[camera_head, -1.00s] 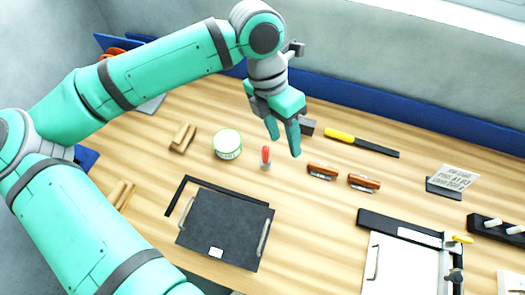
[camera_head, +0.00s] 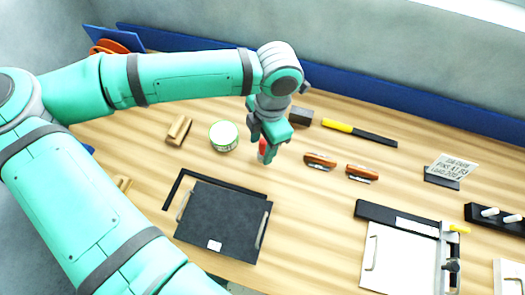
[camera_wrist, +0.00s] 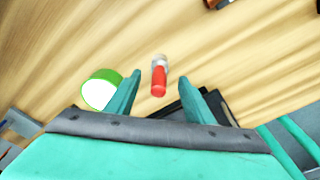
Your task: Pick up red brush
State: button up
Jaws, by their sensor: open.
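The red brush (camera_wrist: 159,80) has a red handle and a pale grey end. In the wrist view it lies between and just beyond the two fingertips of my gripper (camera_wrist: 158,84), with space on both sides. In the head view my gripper (camera_head: 268,155) is over the brush, which shows only as a bit of red (camera_head: 262,150) behind the fingers. My gripper is open and holds nothing. How far the fingertips are above the brush I cannot tell.
A green-rimmed white tin (camera_head: 223,136) stands left of the brush. A dark board (camera_head: 222,222) lies in front. Two brown-handled tools (camera_head: 320,160) (camera_head: 361,173) lie to the right, and a yellow-handled tool (camera_head: 360,133) lies behind them. A dark block (camera_head: 301,117) sits behind my gripper.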

aim_at(261, 152)
jog(key=shift+w+a+f, duration=0.1)
jog(key=shift+f, duration=2.1)
jog(key=c, duration=1.1)
jog(key=shift+c, duration=0.2)
jog(key=shift+r, duration=0.1)
